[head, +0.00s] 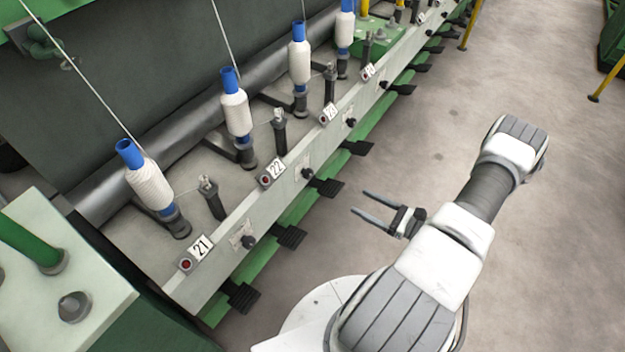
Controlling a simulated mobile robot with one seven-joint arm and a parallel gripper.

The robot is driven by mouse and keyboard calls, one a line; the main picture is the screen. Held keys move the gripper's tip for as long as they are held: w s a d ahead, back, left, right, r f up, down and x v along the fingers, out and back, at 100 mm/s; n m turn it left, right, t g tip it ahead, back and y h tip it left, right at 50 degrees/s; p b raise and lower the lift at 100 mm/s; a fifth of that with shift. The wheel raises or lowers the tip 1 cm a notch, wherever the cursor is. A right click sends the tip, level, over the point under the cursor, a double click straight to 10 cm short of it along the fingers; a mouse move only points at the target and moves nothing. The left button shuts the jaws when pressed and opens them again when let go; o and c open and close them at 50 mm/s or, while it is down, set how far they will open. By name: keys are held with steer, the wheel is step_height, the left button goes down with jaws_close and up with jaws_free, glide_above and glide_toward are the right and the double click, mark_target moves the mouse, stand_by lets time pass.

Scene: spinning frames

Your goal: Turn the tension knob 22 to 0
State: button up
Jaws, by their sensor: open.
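The number plate 22 (276,168) is on the pale front rail of the spinning frame, beside a red button. A small black knob (309,174) on a light dial plate sits just right of it on the rail's front face and appears to be tension knob 22. Its pointer and dial marks are too small to read. My gripper (361,203) is open and empty, with its two dark fingers pointing left toward the rail. It is to the right of the knob in the picture and apart from it.
A similar knob (248,242) is by number plate 21 (201,246), and another (351,122) is farther along. Black pedals (326,187) stick out below the rail. White bobbins (236,114) stand behind it.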

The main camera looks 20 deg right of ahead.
mark_target(311, 175)
steer(key=b+x, duration=0.2)
steer(key=x, duration=1.5)
steer(key=shift+w+a+f, duration=0.1)
steer(key=shift+w+f, duration=0.05)
jaws_close()
